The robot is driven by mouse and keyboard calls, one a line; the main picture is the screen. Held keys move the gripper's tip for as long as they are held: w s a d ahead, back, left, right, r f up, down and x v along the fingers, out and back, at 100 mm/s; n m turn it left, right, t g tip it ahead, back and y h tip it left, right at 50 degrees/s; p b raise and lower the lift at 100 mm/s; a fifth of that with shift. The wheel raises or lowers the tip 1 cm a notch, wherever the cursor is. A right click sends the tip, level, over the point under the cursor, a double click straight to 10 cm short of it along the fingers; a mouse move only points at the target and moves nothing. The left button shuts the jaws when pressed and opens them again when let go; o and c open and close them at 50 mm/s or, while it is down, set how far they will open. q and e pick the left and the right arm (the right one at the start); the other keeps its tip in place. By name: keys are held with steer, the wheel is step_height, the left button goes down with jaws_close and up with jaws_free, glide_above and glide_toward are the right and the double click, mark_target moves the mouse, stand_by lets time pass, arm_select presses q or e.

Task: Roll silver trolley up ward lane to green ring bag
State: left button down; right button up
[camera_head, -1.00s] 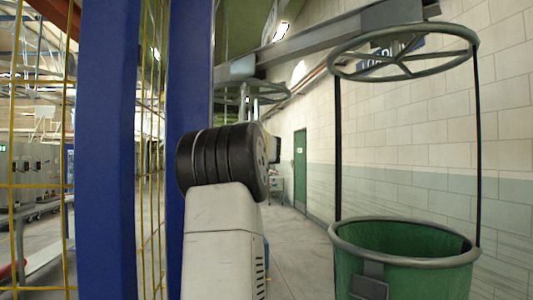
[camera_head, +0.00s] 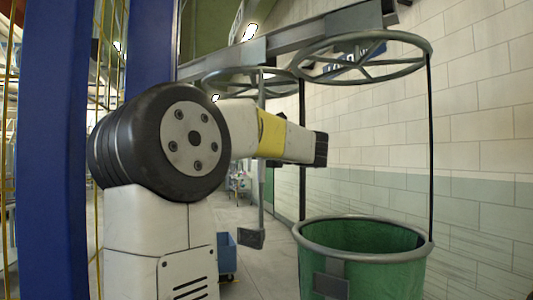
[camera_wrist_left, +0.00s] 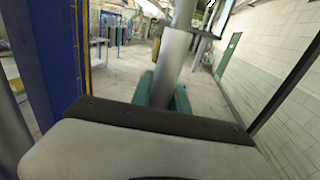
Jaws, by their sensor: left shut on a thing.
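The green bag (camera_head: 385,275) hangs at the right of the head view from a grey spoked ring (camera_head: 362,57) by dark rods. A second grey ring (camera_head: 225,73), apparently of the silver trolley, sits left of it under the overhead rail, with a post (camera_head: 263,200) below. My left arm crosses in front of this post, and its dark outer end (camera_head: 320,150) shows above the bag. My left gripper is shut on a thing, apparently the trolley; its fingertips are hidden. In the left wrist view a silver post (camera_wrist_left: 165,70) stands beyond the grey housing in the foreground.
A blue upright (camera_head: 55,150) and yellow mesh stand close on the left. A tiled wall (camera_head: 480,150) bounds the right. A blue bin (camera_head: 227,253) stands on the floor beyond my arm. Grey floor lies open farther along the lane.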

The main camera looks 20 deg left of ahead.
arm_select(q)
steer(key=shift+d, duration=0.6)
steer(key=c, duration=1.3)
jaws_free()
steer(key=shift+d, duration=0.2)
steer(key=shift+o, duration=0.2)
steer(key=shift+a, duration=0.2)
steer(key=shift+s, duration=0.15)
steer(key=v, duration=0.7)
steer(key=shift+s+d, duration=0.2)
steer(key=shift+d, duration=0.15)
